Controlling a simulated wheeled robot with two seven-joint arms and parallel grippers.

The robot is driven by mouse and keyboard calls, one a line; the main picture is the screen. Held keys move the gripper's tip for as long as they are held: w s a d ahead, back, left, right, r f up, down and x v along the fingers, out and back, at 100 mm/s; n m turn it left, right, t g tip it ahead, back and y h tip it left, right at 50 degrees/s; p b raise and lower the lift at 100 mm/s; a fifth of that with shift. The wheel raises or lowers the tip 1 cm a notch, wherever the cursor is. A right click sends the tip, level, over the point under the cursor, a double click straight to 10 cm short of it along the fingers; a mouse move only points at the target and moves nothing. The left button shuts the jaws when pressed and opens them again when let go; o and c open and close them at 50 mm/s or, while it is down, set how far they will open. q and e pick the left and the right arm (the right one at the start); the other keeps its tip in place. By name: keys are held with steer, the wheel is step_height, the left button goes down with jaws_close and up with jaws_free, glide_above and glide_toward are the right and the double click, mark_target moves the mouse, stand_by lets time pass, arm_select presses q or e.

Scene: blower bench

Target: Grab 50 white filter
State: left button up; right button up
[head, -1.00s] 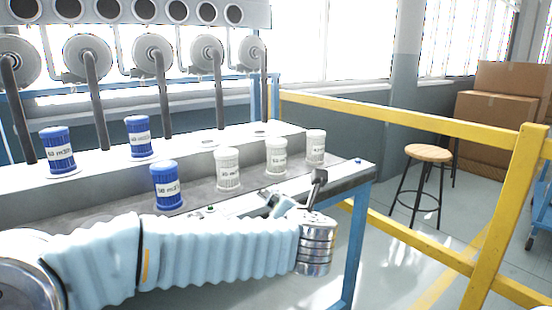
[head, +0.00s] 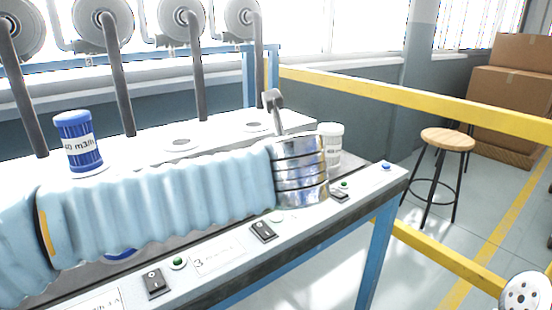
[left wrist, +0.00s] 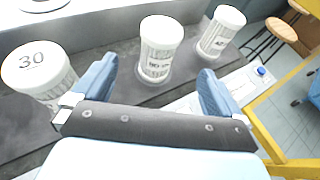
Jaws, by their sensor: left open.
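In the left wrist view, three white ribbed filters stand upright on the bench. The middle one (left wrist: 158,52) has a blurred label that may read 50. The left one (left wrist: 40,75) has 30 on its lid, and the right one (left wrist: 220,35) has a label starting with 4. My left gripper (left wrist: 157,66) is open, its pale blue fingers either side of the middle filter, which stands just ahead between them. In the head view my left arm hides most filters and nearly all of the gripper; one white filter (head: 333,150) shows behind the wrist.
A blue filter (head: 78,145) stands on the upper step at left; another blue one is mostly hidden under my arm. Switches (head: 263,231) line the bench's front edge. A yellow rail (head: 400,90), stool (head: 447,140) and cardboard boxes (head: 505,105) are to the right.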

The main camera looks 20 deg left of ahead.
arm_select(q)
steer(key=p+x, duration=0.1)
steer(key=x, duration=1.1)
steer(key=shift+w+f, duration=0.1)
steer(key=c, duration=1.2)
steer(key=shift+o, duration=0.2)
